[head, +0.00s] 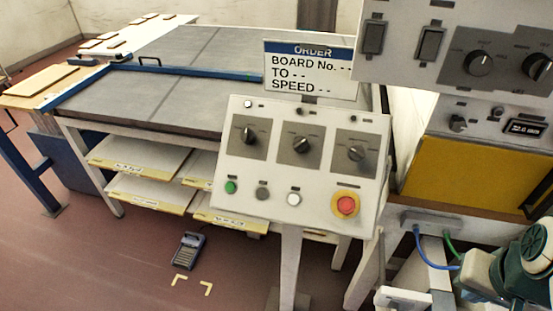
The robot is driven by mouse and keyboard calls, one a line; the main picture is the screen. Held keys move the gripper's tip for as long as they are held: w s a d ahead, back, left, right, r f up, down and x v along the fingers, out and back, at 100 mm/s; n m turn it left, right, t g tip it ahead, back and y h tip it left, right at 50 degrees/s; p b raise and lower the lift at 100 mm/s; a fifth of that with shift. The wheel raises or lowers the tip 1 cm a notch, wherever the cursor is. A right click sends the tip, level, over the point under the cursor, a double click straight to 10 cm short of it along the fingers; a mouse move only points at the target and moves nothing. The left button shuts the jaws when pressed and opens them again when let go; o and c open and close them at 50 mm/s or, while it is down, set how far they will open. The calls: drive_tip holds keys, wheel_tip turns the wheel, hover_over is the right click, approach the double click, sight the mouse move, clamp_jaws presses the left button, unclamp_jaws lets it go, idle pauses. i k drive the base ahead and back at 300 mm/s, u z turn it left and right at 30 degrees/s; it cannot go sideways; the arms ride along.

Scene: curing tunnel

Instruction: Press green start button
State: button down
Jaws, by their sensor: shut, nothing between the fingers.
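The green start button (231,187) is at the lower left of a white, tilted control panel (318,205) in the head view. It is round, unobstructed, and nothing touches it. To its right in the same row are a grey button (263,193), a white button (294,199) and a large red button on a yellow ring (345,205). Three black rotary knobs sit above them. A teal and white part of my arm shows at the lower right, well apart from the panel. I cannot make out my gripper's fingers in this view.
An order sign (309,69) stands behind the panel. A grey-topped table (190,85) with shelves is at the left. A yellow-fronted machine (465,175) and an upper switch box (450,45) are at the right. A handheld device (187,250) lies on the floor.

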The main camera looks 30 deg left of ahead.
sight(230, 187)
drive_tip(key=k, duration=0.7)
drive_tip(key=u, duration=0.7)
drive_tip(key=i, duration=0.5)
drive_tip(key=u, duration=0.05)
